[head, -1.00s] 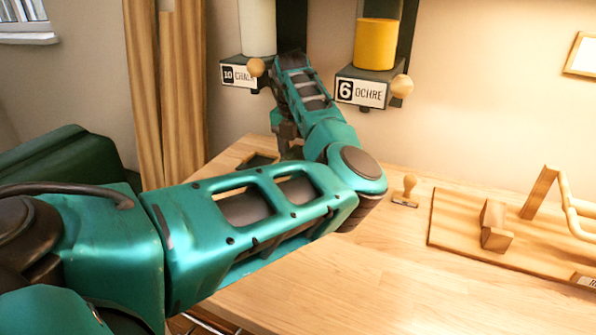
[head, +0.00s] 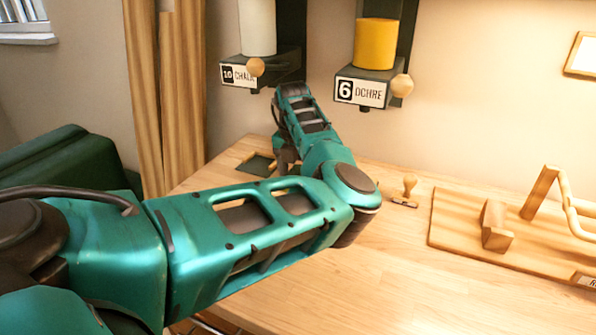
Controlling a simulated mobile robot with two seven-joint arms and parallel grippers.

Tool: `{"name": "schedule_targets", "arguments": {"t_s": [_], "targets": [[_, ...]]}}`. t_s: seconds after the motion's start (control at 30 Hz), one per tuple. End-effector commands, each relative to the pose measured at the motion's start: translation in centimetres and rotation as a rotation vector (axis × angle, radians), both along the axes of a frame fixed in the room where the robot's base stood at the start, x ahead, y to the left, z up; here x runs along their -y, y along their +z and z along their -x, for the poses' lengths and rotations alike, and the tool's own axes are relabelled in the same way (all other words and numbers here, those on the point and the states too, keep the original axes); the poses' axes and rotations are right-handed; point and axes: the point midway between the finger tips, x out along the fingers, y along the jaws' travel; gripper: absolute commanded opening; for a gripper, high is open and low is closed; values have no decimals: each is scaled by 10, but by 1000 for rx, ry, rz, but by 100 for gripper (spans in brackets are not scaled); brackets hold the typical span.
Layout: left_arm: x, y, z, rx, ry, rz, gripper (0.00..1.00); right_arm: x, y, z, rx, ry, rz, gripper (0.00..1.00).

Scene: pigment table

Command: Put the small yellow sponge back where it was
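I cannot make out the small yellow sponge anywhere in the head view. My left arm comes in from the left and reaches over the back left of the table (head: 420,290). My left gripper (head: 284,158) shows only as a dark part below the wrist, low over the table's back left. Its fingertips are hidden behind my own arm, so I cannot see whether it holds anything. A dark shallow recess or tray with a wooden rim (head: 257,165) lies just left of it. My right gripper is out of view.
On the wall hang a chalk dispenser (head: 257,27) and an ochre dispenser (head: 375,43) with wooden knobs. A wooden stamp (head: 409,188) stands on the table. A board (head: 460,232) with a block and wooden frame lies at right. The table's front middle is clear.

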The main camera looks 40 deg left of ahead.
Motion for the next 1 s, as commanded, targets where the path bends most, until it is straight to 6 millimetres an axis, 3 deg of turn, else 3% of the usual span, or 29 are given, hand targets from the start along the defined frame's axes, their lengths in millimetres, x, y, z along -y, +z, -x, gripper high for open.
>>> {"name": "schedule_targets", "arguments": {"t_s": [0.1,0.47,1.0], "targets": [[0,0,0,-1,1,0,81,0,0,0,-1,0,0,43],[0,9,0,2,1,-1,82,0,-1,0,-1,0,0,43],[3,109,12,2,0,-2,82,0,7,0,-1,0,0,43]]}}
